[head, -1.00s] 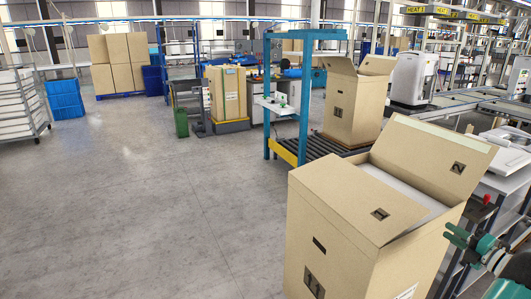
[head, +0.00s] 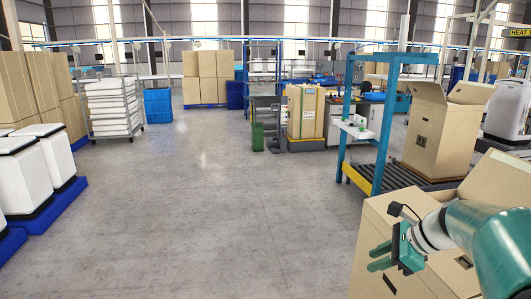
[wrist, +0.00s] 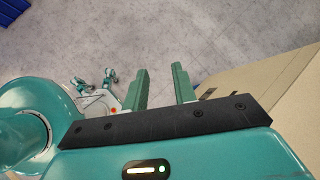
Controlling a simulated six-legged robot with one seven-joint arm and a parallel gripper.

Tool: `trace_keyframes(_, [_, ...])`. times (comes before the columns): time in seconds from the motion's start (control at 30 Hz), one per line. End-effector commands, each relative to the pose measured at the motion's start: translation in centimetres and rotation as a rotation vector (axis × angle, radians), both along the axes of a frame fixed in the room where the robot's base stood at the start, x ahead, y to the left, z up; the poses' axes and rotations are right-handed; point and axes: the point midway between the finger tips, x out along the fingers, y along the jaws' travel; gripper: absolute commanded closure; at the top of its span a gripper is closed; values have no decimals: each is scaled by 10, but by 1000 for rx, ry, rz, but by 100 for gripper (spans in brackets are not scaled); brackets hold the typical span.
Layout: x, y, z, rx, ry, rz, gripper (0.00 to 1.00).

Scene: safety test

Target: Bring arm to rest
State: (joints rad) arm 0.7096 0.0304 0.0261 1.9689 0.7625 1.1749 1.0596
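My gripper (head: 378,257) is at the lower right of the head view, at the end of my teal and white arm. Its fingers point left, in front of the near open cardboard box (head: 370,228). In the wrist view my gripper (wrist: 160,86) shows two teal fingers standing apart with bare floor between and beyond them. It is open and holds nothing. The near box also shows at the right of the wrist view (wrist: 275,95), close beside the fingers; I cannot tell if they touch. My arm hides part of this box in the head view.
Another open box (head: 440,130) stands on a roller conveyor (head: 392,178) by a teal frame (head: 386,120). White units (head: 22,178) on blue pallets stand at the left. A rack (head: 115,108) and stacked boxes (head: 207,78) stand farther back. The grey floor (head: 200,215) in the middle is clear.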

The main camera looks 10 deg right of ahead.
Motion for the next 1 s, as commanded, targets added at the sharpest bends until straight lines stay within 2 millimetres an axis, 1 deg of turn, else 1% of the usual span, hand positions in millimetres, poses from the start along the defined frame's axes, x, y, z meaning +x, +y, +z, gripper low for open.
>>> trace_keyframes(0.03, [-9,28,5,-97,-27,121,73])
trace_keyframes(0.1, [-24,57,8,-230,-64,286,73])
trace_keyframes(0.2, [-47,93,10,-414,-123,528,73])
trace_keyframes(0.3, [-72,122,10,-596,-190,775,73])
trace_keyframes(0.4, [-98,145,10,-771,-262,1024,73])
trace_keyframes(0.5, [-123,162,7,-947,-337,1270,73])
trace_keyframes(0.6, [-142,173,5,-1102,-405,1487,73])
trace_keyframes(0.7, [-155,179,2,-1212,-453,1639,73])
trace_keyframes(0.8, [-160,181,1,-1272,-477,1718,73])
trace_keyframes(1.0, [-161,181,0,-1286,-480,1740,73])
